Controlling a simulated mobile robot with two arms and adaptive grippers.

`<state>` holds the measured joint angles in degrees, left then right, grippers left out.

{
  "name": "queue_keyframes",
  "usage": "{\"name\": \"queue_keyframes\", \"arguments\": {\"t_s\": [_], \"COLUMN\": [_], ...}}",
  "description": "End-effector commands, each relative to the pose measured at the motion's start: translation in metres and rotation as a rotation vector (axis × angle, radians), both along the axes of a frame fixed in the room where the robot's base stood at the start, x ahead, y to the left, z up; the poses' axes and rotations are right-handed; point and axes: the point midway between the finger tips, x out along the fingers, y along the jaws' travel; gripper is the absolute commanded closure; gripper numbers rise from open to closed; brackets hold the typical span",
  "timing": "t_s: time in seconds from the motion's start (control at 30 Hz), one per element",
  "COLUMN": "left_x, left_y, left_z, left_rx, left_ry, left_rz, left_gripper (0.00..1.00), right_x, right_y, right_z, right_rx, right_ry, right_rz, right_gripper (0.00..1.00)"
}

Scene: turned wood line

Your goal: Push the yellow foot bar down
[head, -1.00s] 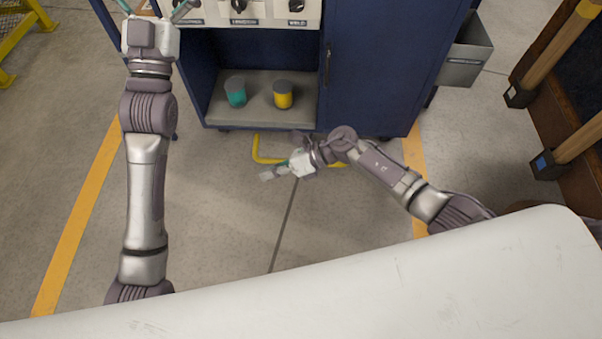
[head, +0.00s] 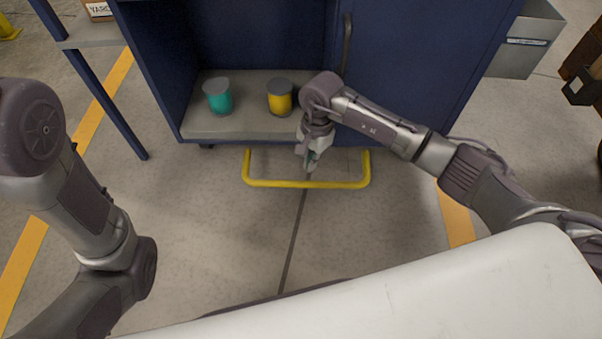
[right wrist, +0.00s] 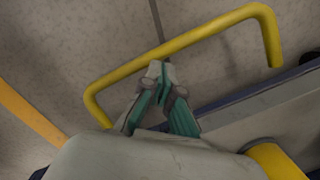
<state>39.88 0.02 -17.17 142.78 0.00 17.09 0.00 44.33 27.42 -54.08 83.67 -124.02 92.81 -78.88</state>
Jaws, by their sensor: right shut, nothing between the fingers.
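The yellow foot bar (head: 265,183) is a U-shaped tube that sticks out low from the front of the blue cabinet, near the floor. My right gripper (head: 309,168) points down over the middle of the bar, between its long front tube and the cabinet. In the right wrist view its fingertips (right wrist: 160,66) are together with nothing between them, just beside the long tube of the bar (right wrist: 205,32). I cannot tell whether they touch it. My left arm shows at the left of the head view, but its gripper is out of sight.
The blue cabinet (head: 420,70) has an open bay with a teal spool (head: 219,98) and a yellow spool (head: 280,100) on its grey shelf (head: 230,127). A grey bin (head: 524,45) hangs at its right side. The floor before the bar is clear.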

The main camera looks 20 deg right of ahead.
Motion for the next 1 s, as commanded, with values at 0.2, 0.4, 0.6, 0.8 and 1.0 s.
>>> {"name": "queue_keyframes", "arguments": {"t_s": [0.2, 0.4, 0.6, 0.8, 1.0], "left_x": [-0.007, -0.006, -0.006, -0.006, -0.006], "left_y": [0.001, 0.001, 0.001, 0.001, 0.001], "left_z": [-0.003, -0.002, -0.005, -0.018, -0.039], "left_rx": [-0.003, -0.003, -0.002, -0.002, -0.002], "left_ry": [-0.017, -0.016, -0.015, -0.015, -0.015], "left_rz": [-0.003, -0.003, -0.003, -0.003, -0.003], "left_gripper": [0.00, 0.00, 0.00, 0.00, 0.00], "right_x": [0.001, 0.001, 0.001, 0.000, -0.002], "right_y": [-0.003, -0.003, -0.002, -0.001, 0.002], "right_z": [-0.001, -0.001, -0.004, -0.021, -0.048], "right_rx": [-0.015, -0.015, -0.013, -0.014, -0.012], "right_ry": [-0.007, -0.007, -0.006, -0.005, -0.004], "right_rz": [0.011, 0.010, 0.009, 0.009, 0.009], "right_gripper": [1.00, 1.00, 1.00, 1.00, 1.00]}}
